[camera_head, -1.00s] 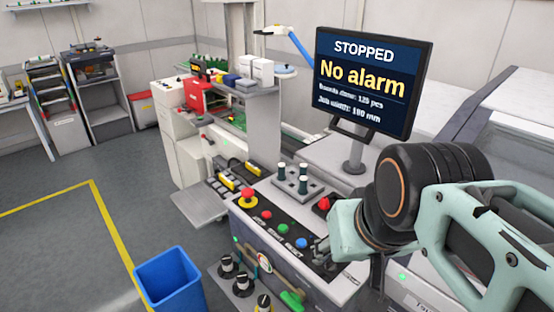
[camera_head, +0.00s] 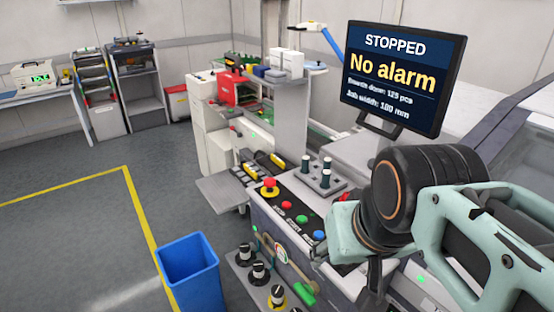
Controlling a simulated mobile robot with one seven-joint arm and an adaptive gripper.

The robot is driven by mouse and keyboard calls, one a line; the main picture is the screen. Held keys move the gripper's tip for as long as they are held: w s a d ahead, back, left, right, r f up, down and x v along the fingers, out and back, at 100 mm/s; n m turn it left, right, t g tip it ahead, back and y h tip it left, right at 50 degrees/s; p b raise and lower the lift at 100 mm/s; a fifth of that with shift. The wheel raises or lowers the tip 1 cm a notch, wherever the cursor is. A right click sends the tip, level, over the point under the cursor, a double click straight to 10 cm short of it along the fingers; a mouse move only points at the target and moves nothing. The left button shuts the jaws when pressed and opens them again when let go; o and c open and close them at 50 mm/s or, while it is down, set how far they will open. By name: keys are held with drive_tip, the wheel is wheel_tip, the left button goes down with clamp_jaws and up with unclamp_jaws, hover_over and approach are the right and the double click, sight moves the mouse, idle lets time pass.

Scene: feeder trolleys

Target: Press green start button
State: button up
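The green button (camera_head: 302,219) sits on the dark sloping top of the control panel (camera_head: 265,212), between a red button (camera_head: 287,205) and a blue button (camera_head: 319,236). A red mushroom button on a yellow base (camera_head: 270,186) is at the panel's left end. The monitor (camera_head: 402,80) above reads "STOPPED" and "No alarm". My gripper (camera_head: 322,254) is near the panel's right end, right of and below the green button in the picture. It is small, dark and partly hidden by my arm, so its opening and any contact cannot be told. The green button is uncovered.
Knobs and a green handle (camera_head: 305,293) are on the panel's lower front. A blue bin (camera_head: 190,270) stands on the floor at left.

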drive_tip(key=shift+r, duration=0.1)
clamp_jaws()
idle(0.3)
idle(1.2)
